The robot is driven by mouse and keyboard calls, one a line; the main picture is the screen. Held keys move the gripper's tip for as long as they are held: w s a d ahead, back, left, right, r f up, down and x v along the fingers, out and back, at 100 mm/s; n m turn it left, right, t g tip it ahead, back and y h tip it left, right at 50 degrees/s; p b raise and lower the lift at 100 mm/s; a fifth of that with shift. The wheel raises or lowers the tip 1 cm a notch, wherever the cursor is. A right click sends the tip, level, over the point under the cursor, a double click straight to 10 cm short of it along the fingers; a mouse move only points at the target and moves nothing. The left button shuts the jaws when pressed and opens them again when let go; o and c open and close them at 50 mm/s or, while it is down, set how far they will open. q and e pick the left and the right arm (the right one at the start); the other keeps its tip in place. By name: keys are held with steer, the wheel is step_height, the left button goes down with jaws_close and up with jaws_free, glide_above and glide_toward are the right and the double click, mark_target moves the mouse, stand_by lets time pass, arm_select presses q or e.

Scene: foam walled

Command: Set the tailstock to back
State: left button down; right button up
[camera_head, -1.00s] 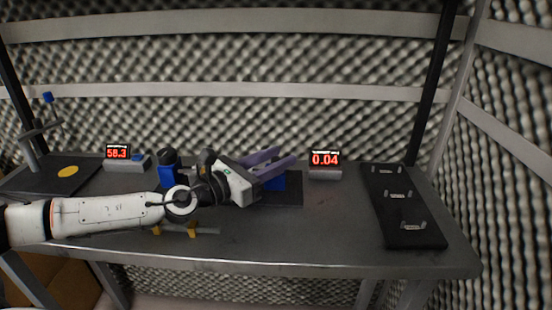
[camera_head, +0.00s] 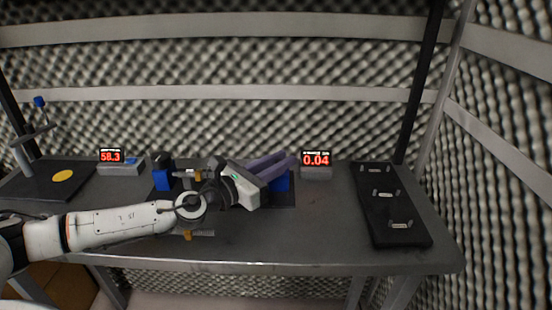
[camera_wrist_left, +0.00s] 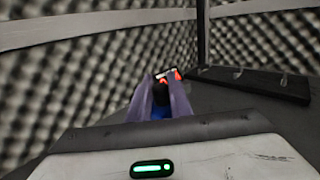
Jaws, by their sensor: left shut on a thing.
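The tailstock seems to be the blue block (camera_head: 281,181) at the right end of a dark base plate (camera_head: 285,199) on the table. A second blue block with a dark top (camera_head: 162,178) stands at the plate's left end. My left gripper (camera_head: 284,164) has its purple fingers closed at the right blue block. In the left wrist view the fingers (camera_wrist_left: 160,102) come together over a dark part, with a little blue (camera_wrist_left: 160,114) below. The fingers and wrist hide most of what is gripped and the middle of the plate. My right gripper is not in view.
A display reading 0.04 (camera_head: 316,159) stands just right of the fingers. A display reading 58.3 (camera_head: 110,156) is at left, near a stand on a dark base (camera_head: 45,187). A black board with metal handles (camera_head: 391,215) lies at right. The table between is clear.

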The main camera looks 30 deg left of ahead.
arm_select(q)
steer(key=c, duration=2)
jaws_free()
steer(key=shift+d+r, duration=0.15)
steer(key=shift+d, duration=0.05)
steer(key=shift+c, duration=0.2)
steer(key=o, duration=0.4)
steer(key=shift+w+d, duration=0.1)
steer(key=shift+w, duration=0.05)
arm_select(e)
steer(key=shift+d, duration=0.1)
arm_select(q)
steer(key=shift+s+a+f, duration=0.3)
steer(key=shift+s, duration=0.3)
steer(key=b+v, duration=0.1)
steer(key=v, duration=0.6)
steer(key=shift+s+r+b, duration=0.15)
steer(key=shift+r+b, duration=0.05)
steer(key=shift+b, duration=0.15)
steer(key=shift+s+a, duration=0.15)
steer(key=shift+s, duration=0.45)
steer(key=shift+s+p, duration=0.25)
steer(key=shift+p, duration=0.05)
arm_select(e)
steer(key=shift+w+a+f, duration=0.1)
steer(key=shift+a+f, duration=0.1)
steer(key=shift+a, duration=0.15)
